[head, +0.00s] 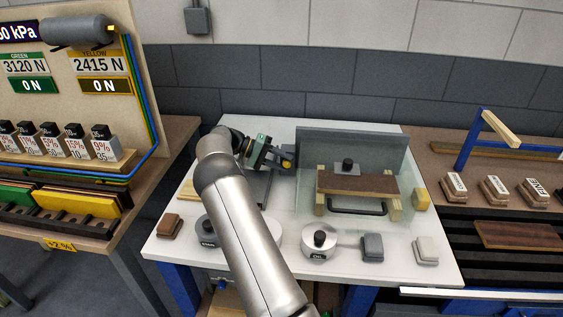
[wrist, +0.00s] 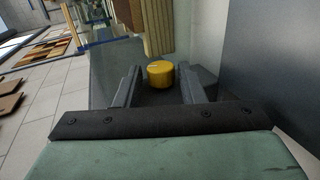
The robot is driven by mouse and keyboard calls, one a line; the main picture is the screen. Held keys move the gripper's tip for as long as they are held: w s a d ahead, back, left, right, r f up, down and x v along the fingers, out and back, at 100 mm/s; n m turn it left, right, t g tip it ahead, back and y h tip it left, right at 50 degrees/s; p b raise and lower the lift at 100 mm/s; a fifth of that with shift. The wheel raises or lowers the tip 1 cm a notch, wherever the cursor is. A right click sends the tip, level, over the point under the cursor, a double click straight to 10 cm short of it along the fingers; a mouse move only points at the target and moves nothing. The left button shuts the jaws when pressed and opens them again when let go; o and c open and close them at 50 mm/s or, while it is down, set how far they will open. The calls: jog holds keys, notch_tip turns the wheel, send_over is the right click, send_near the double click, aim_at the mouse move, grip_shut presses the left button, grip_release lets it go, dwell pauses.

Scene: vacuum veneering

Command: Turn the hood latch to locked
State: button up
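A yellow round latch knob (wrist: 160,73) shows in the wrist view, between my two dark finger bars near their tips. In the head view, a yellow part (head: 288,163) shows at my fingertips, by the left side of the hood. My gripper (wrist: 159,80) is open, with a finger on each side of the knob and small gaps visible; contact cannot be told. My gripper also shows in the head view (head: 278,157). The clear hood (head: 308,205) stands in front of a dark back panel. The latch's marking or locked state is not readable.
Inside the hood, a brown board (head: 357,184) lies on pale wooden blocks with a black knob on top. A yellow piece (head: 420,200) sits right of the hood. A round dial (head: 319,240) and small blocks stand along the white table's front (head: 402,277).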

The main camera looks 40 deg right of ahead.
jog(key=b+v, duration=0.1)
jog(key=v, duration=0.6)
jog(key=shift+w+a, duration=0.15)
jog(key=shift+a, duration=0.05)
jog(key=shift+r, duration=0.1)
